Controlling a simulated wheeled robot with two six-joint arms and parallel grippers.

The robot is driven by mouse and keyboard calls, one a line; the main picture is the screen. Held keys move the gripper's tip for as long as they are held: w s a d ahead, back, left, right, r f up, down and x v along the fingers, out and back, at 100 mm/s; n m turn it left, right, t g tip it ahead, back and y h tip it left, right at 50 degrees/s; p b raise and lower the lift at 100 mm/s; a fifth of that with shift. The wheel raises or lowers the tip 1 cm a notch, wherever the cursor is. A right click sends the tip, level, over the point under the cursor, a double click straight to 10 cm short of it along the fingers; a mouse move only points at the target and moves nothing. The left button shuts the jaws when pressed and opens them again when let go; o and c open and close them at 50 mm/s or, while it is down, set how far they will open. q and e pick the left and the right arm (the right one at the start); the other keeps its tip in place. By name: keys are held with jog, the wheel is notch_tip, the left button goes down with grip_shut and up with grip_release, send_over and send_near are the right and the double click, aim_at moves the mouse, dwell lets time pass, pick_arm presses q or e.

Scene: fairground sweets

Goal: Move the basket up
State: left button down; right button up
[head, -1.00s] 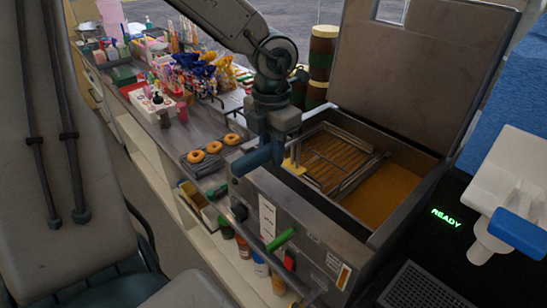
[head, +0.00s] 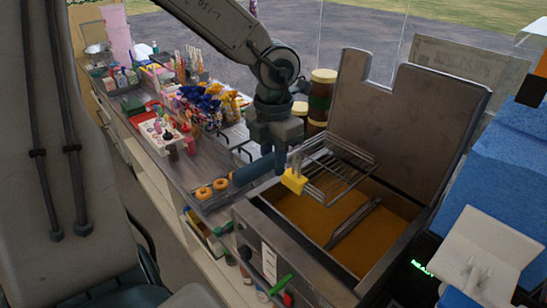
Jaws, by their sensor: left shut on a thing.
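The wire basket (head: 338,170) hangs above the fryer, tilted, clear of the amber oil (head: 318,212) at its left part. Its yellow handle (head: 293,181) sticks out toward the front left. My left gripper (head: 281,166) is shut on the basket at the handle end and partly hides it. The open fryer vat (head: 292,247) lies below, with a wire rack or divider (head: 353,223) still down in the oil. My right gripper is not in view.
The fryer's raised metal lid (head: 405,130) stands behind the basket. A white fixture (head: 487,250) and blue surface (head: 500,170) are at the right.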

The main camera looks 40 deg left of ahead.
pick_arm(q)
jog(key=shift+f+b, duration=0.1)
jog(key=shift+b, duration=0.25)
jog(key=s+f+b, duration=0.3)
jog(key=f+b, duration=0.4)
jog(key=f, duration=0.1)
dwell(0.9)
jog(key=shift+s+a+b, duration=0.1)
jog(key=shift+s+b, duration=0.05)
jog(key=shift+b, duration=0.2)
dwell(0.5)
jog(key=shift+b, duration=0.35)
